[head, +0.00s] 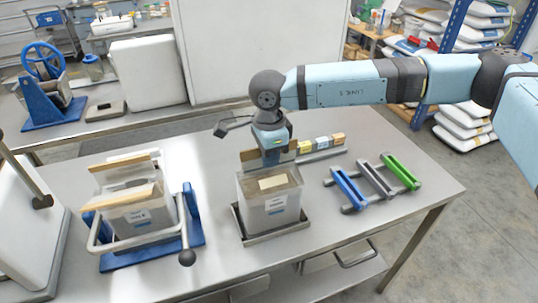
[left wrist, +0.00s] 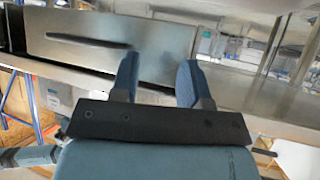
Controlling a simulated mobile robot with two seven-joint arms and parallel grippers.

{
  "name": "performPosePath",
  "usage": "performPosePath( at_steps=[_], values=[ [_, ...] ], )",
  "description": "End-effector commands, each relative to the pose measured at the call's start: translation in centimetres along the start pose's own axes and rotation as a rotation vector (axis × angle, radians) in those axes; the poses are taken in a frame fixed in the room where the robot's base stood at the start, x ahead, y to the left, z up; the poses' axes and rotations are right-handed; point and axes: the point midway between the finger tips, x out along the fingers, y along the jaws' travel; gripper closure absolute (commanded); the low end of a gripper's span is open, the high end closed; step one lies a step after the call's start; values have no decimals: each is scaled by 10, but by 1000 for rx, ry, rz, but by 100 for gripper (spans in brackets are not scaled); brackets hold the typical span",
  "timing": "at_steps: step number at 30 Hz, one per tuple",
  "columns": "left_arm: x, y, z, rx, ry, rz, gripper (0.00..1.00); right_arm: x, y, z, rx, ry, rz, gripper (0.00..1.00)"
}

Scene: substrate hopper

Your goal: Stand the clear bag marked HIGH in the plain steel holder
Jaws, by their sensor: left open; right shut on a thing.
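A clear bag (head: 257,215) with grey contents and a small white and blue label stands upright at the middle of the steel table. Its foot appears to be inside the plain steel holder (head: 275,237), a low tray. The label is too small to read. My right gripper (head: 274,160) is at the bag's top, shut on it; its fingertips are partly hidden. Another clear bag (head: 131,216) with a wooden top strip sits in a blue-based holder (head: 152,256) at the left. My left gripper (left wrist: 158,80) is open and empty, before a grey drawer-like front.
Blue, grey and green clips (head: 376,181) lie right of the steel holder. Small coloured boxes (head: 320,143) stand on a rail behind. The table's front right is clear.

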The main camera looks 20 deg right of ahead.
Motion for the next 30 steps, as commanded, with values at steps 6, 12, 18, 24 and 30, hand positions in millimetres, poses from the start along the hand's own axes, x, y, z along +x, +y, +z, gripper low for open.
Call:
performPosePath(
  at_steps=[6,12,18,24,30],
  values=[
    [2,0,2,0,3,0,58,2,-1,0,0,-2,-3,100],
    [4,0,4,0,4,0,58,5,-1,0,0,-2,-4,100],
    [5,0,6,0,4,0,58,8,-1,0,0,-2,-4,100],
    [5,0,6,0,3,0,58,8,-1,0,0,-2,-4,81],
    [5,0,6,0,3,0,58,9,0,0,0,-1,-2,58]
  ],
)
